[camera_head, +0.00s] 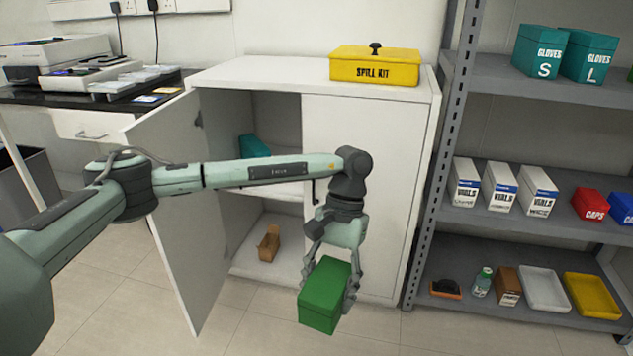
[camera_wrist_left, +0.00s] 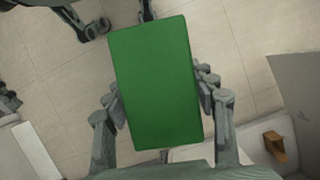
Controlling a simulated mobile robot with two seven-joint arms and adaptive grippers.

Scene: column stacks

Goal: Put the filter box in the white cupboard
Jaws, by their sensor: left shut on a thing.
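My left gripper (camera_head: 333,271) is shut on a green box (camera_head: 325,296) and holds it in front of the white cupboard (camera_head: 365,120). In the left wrist view the green box (camera_wrist_left: 155,85) sits between both fingers; no label on it can be read. The cupboard's left door (camera_head: 185,215) stands open and its right door is shut. The held box is in front of the shut right door, low and to the right of the opening. My left forearm crosses the opening and hides part of the inside.
Inside the cupboard, a teal box (camera_head: 254,146) is on the upper level and a small brown open box (camera_head: 269,243) on the bottom. A yellow spill kit (camera_head: 375,66) stands on top. A grey shelf rack (camera_head: 437,165) with boxes and trays stands close on the right.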

